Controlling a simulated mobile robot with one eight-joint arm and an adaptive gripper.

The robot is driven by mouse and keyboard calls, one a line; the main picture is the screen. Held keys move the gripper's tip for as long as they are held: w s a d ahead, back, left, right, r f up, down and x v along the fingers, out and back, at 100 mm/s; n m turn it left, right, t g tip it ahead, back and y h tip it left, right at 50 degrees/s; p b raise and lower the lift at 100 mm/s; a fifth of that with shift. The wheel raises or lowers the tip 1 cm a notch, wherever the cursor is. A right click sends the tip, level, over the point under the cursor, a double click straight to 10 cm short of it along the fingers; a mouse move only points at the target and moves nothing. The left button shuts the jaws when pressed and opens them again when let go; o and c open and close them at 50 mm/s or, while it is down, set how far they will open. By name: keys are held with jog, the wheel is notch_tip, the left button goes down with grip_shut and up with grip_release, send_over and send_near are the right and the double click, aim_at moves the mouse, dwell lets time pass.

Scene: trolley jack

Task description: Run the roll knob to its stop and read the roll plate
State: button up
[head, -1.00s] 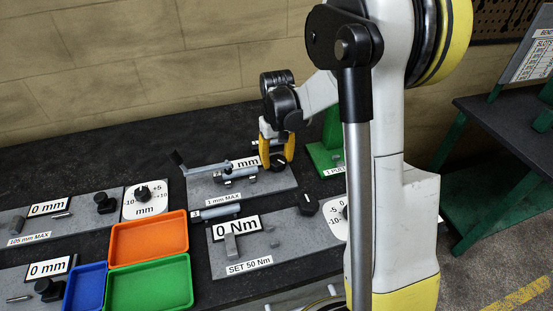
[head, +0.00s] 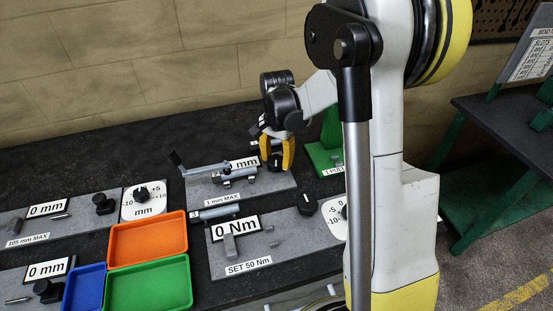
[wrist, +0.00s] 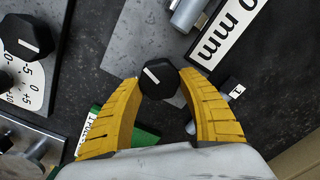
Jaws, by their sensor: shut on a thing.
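A black knob (wrist: 158,78) with a white line sits between the two yellow fingers of my gripper (wrist: 158,85) in the wrist view. My gripper is shut on it. In the head view my gripper (head: 277,150) comes down from above onto this knob (head: 276,162), on the right part of a grey plate (head: 260,188) labelled "1 mm MAX". In the wrist view the reading plate (wrist: 235,30) shows "0 mm". I cannot tell whether it is the roll plate.
A "0 Nm" plate (head: 232,228) with another black knob (head: 307,203) stands in front. Orange (head: 150,239), green (head: 150,287) and blue (head: 85,290) trays lie to the left. A green stand (head: 325,155) is close on the right. The bench behind is clear.

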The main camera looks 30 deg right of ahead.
jog(key=m, duration=0.5)
jog(key=shift+s+m, duration=0.1)
jog(key=shift+m, duration=0.2)
jog(key=m, duration=0.4)
jog(key=shift+s, duration=0.1)
jog(key=m, duration=0.5)
jog(key=shift+s+m, duration=0.1)
jog(key=shift+m, duration=0.3)
jog(key=m, duration=0.4)
jog(key=shift+a+m, duration=0.1)
jog(key=shift+m, duration=0.3)
jog(key=o, duration=1.2)
jog(key=shift+r, duration=0.1)
